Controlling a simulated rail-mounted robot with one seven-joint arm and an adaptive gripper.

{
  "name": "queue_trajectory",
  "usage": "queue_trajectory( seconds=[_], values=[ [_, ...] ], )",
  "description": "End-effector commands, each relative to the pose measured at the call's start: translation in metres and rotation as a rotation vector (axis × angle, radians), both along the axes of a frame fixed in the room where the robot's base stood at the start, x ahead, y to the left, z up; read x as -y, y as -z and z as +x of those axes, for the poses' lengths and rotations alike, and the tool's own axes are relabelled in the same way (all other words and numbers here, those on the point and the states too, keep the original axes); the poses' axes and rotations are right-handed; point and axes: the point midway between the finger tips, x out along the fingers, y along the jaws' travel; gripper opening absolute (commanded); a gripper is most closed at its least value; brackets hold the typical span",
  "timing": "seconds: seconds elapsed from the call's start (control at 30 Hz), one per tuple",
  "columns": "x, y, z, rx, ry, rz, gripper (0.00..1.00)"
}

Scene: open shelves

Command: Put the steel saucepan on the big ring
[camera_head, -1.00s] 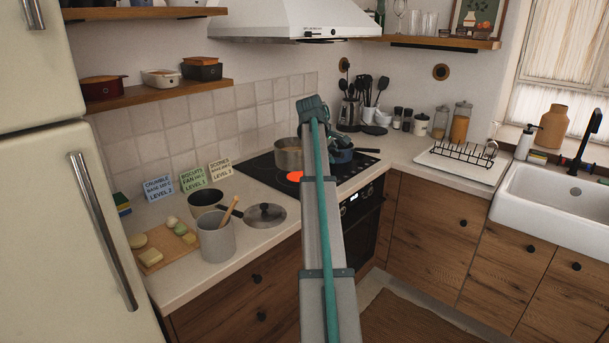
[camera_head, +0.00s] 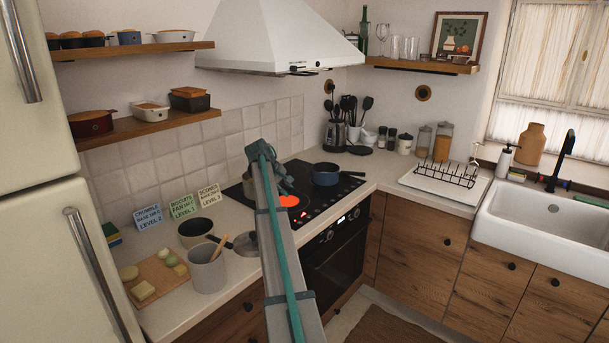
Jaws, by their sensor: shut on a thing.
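The steel saucepan is almost wholly hidden behind my arm. Only a narrow grey sliver that looks like its side (camera_head: 248,186) shows left of the arm, over the back-left of the hob. My gripper (camera_head: 284,182) is beside the arm's end, shut; its fingertips are not clearly seen, and the saucepan appears to be in its grip. I cannot tell whether the pan touches the hob. A ring (camera_head: 289,201) glows red on the black hob (camera_head: 318,205), right of my arm, with no pan on it. I cannot tell from this view which ring is the big one.
A blue pan (camera_head: 326,176) stands on the hob's right part. A dark pan (camera_head: 194,232), a lid (camera_head: 246,243), a grey utensil crock (camera_head: 207,270) and a chopping board (camera_head: 158,277) crowd the left counter. The range hood (camera_head: 280,40) hangs above.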

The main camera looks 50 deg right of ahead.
Motion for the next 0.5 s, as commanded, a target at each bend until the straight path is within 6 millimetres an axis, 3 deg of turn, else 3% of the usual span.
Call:
queue_trajectory(
  seconds=[0.03, 0.2, 0.33, 0.5],
  values=[
    [0.000, 0.000, 0.019, -0.002, 0.061, -0.003, 0.00],
    [-0.003, 0.023, 0.042, -0.002, 0.320, -0.005, 0.00],
    [0.000, 0.032, 0.044, 0.002, 0.510, -0.007, 0.00],
    [-0.001, 0.029, 0.036, 0.004, 0.683, -0.009, 0.00]
  ],
)
